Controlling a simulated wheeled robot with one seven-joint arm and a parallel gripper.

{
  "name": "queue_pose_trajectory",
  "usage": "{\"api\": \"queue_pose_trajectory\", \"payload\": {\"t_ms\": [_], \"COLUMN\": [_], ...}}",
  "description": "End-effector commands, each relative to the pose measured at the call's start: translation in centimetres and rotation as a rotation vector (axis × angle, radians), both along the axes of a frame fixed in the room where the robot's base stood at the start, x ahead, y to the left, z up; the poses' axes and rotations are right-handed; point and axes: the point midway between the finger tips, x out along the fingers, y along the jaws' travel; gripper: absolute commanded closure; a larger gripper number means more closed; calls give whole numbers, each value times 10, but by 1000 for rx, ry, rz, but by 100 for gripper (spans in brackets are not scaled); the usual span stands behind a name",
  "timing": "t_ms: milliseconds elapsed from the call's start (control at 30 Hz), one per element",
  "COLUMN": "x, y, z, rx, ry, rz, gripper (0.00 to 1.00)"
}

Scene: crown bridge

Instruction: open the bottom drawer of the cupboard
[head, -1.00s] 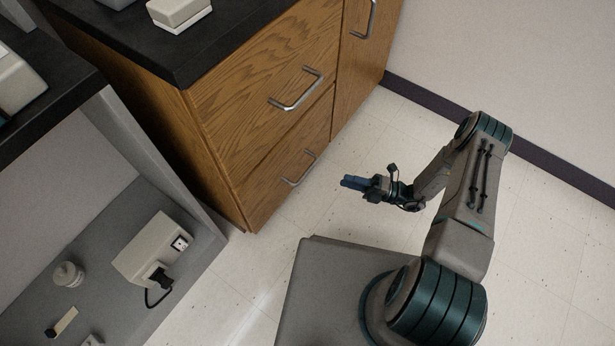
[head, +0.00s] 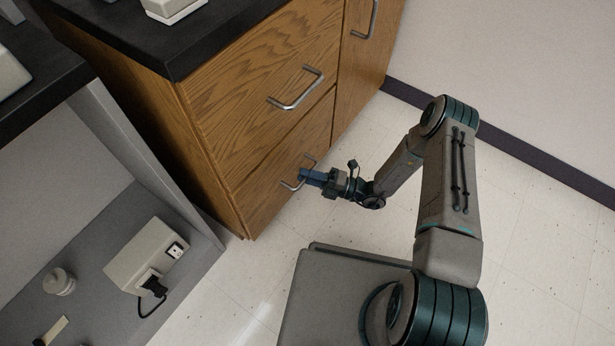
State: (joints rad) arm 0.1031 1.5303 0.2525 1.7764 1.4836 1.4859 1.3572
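The wooden cupboard (head: 200,130) stands at the upper middle of the head view, under a black worktop. Its bottom drawer (head: 262,190) is closed, flush with the front. The bottom drawer's metal handle (head: 289,187) shows partly; my gripper covers its middle. My gripper (head: 304,176) has blue fingers that point left at this handle and overlap it in the picture. I cannot tell whether the fingers touch the handle, or whether they are open or shut.
The upper drawer (head: 262,85) is closed, with its own metal handle (head: 297,90) above my gripper. A tall door (head: 352,70) is to the right. A grey bench (head: 190,283) with a white socket box (head: 140,256) stands at lower left. The floor (head: 540,230) on the right is clear.

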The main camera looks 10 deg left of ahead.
Motion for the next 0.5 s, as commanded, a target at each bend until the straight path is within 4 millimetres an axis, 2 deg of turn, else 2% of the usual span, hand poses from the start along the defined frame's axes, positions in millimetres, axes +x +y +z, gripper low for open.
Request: {"api": "queue_pose_trajectory", "payload": {"t_ms": [300, 400, 433, 500], "x": [0, 0, 0, 0], "y": [3, 3, 3, 3], "z": [1, 1, 1, 1], "rx": [-1, -1, -1, 0], "ry": [-1, -1, -1, -1], "rz": [0, 0, 0, 0], "gripper": [68, 96, 100, 100]}}
